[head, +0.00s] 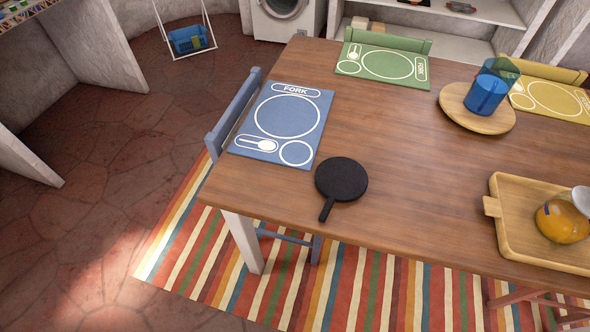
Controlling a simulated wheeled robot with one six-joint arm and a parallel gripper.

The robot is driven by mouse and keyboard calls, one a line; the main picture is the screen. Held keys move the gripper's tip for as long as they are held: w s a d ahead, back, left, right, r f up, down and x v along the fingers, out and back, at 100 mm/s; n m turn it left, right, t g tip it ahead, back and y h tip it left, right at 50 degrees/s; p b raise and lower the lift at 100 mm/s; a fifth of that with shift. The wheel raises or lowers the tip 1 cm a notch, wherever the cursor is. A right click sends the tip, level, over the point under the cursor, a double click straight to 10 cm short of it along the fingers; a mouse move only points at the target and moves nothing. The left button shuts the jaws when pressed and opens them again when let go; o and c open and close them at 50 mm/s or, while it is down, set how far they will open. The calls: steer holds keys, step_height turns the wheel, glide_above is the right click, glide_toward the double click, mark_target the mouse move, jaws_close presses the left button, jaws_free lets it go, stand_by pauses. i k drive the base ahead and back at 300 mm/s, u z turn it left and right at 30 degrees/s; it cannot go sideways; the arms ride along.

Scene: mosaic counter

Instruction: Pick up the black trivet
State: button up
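The black trivet (341,178) is a round dark disc with a short handle. It lies flat on the wooden table (400,150), close to the table's front left edge. Its handle points toward the near edge, down and slightly left. Nothing covers it or rests on it. It lies to the right of and below the blue placemat, apart from it. My gripper is not in view.
A blue placemat (269,141), green placemat (384,66) and yellow placemat (553,99) lie on the table. A round board (458,119) holds blue cups (485,95). A wooden tray (509,191) holds an orange jug (560,221). A blue chair (233,110) stands at the left.

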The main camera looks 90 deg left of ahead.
mark_target(340, 179)
steer(key=u, duration=0.45)
steer(key=k, duration=0.8)
steer(key=u, duration=1.45)
